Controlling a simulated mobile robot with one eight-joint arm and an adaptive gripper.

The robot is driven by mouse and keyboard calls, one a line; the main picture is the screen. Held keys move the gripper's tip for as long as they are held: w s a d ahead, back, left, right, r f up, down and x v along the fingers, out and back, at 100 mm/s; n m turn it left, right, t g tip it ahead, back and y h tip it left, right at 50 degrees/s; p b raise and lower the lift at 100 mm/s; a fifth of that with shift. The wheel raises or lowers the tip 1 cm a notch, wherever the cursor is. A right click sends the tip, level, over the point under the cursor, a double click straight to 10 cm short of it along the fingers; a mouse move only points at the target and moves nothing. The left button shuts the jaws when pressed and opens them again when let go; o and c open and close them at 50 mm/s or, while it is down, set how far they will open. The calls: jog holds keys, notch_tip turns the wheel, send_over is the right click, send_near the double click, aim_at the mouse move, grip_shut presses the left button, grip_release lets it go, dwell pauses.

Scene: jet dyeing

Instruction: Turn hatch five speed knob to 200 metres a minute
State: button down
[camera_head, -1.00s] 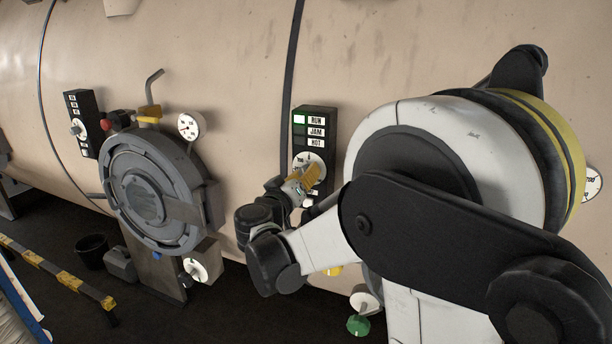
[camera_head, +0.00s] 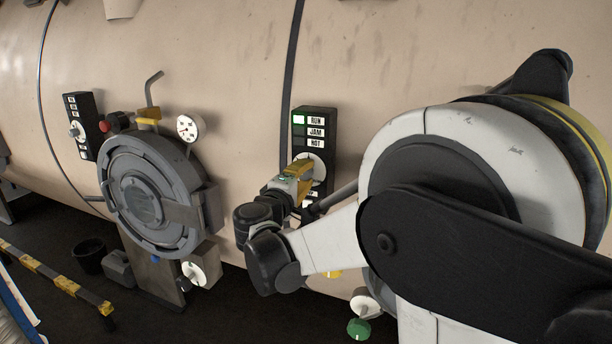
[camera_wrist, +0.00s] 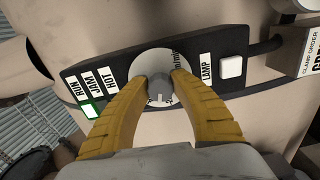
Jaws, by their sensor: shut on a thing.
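The speed knob is a small grey knob (camera_wrist: 160,88) at the centre of a white round dial (camera_wrist: 158,63) on a black panel (camera_wrist: 108,79). In the wrist view my gripper (camera_wrist: 160,86) has its yellow fingers closed on the knob from both sides. In the head view my gripper (camera_head: 299,177) is at the dial (camera_head: 312,160) on the black panel (camera_head: 316,122) and hides the knob. The panel bears RUN, JAM and HOT labels, with a green-white lamp lit by RUN. The dial numbers are too small or hidden to read.
A white LAMP button (camera_wrist: 231,67) sits on the same panel. A grey round hatch (camera_head: 143,200) with a gauge (camera_head: 188,128) and another black panel (camera_head: 83,125) stand to the left. A green-handled valve (camera_head: 359,328) is low down. A yellow-black barrier (camera_head: 62,279) lies at the lower left.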

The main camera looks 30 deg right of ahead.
jog(key=n, duration=0.5)
jog(key=shift+r, duration=0.1)
jog(key=shift+n, duration=0.3)
dwell(0.4)
jog(key=c, duration=1.1)
grip_release()
jog(key=v, duration=1.2)
